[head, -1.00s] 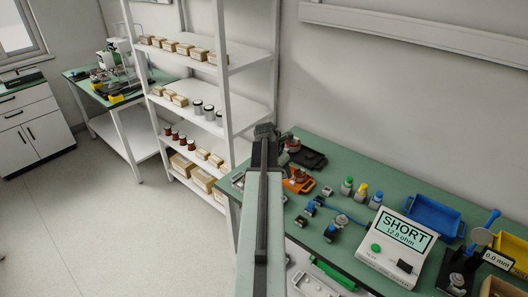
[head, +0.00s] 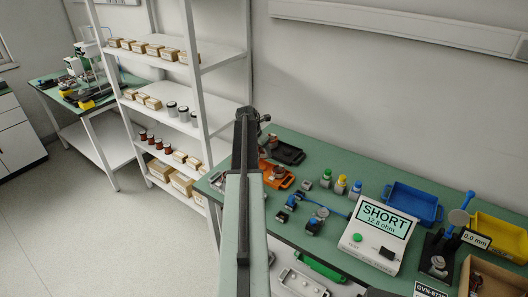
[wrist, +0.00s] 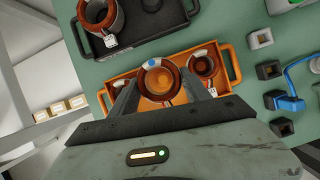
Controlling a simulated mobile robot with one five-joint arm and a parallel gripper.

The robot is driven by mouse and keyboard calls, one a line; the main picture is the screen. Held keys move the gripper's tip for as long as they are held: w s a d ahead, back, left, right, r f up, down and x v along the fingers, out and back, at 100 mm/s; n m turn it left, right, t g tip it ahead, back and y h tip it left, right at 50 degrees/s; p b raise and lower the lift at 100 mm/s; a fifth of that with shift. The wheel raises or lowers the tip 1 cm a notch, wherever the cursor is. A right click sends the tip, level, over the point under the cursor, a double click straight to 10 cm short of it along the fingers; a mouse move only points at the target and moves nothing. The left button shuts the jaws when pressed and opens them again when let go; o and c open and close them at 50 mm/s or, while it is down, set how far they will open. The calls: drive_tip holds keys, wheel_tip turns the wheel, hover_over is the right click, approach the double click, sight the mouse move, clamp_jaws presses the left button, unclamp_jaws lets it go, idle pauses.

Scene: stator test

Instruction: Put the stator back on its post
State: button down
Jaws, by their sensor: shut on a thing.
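In the wrist view my gripper (wrist: 160,82) has its two fingers on either side of a copper-wound stator (wrist: 148,78) with a blue and white mark on its rim. The fingers are shut on it, over the orange tray (wrist: 236,62). I cannot tell how far it is above the tray floor. Another copper-wound stator (wrist: 203,67) with a white tag lies in the tray's right part. I cannot clearly identify the post.
A black tray (wrist: 146,34) with a larger stator (wrist: 99,18) lies beyond the orange tray. The tester (head: 372,250) reads SHORT, 12.8 ohm. Blue (head: 412,205) and yellow (head: 497,236) bins stand farther right. Shelving (head: 197,95) rises to the left.

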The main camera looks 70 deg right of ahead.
drive_tip(key=b, duration=0.5)
hover_over(264, 166)
drive_tip(key=shift+w+a+f, duration=0.1)
drive_tip(key=shift+a+f, duration=0.15)
drive_tip(key=shift+f, duration=0.95)
drive_tip(key=shift+w+a+f, duration=0.1)
drive_tip(key=shift+a+f, duration=0.1)
drive_tip(key=shift+f, duration=1)
drive_tip(key=shift+w, duration=0.1)
drive_tip(key=shift+f+b, duration=0.85)
drive_tip(key=shift+f, duration=0.2)
drive_tip(key=shift+f, duration=0.25)
drive_tip(key=c, duration=0.7)
unclamp_jaws()
drive_tip(key=shift+o, duration=0.2)
drive_tip(key=shift+r, duration=0.15)
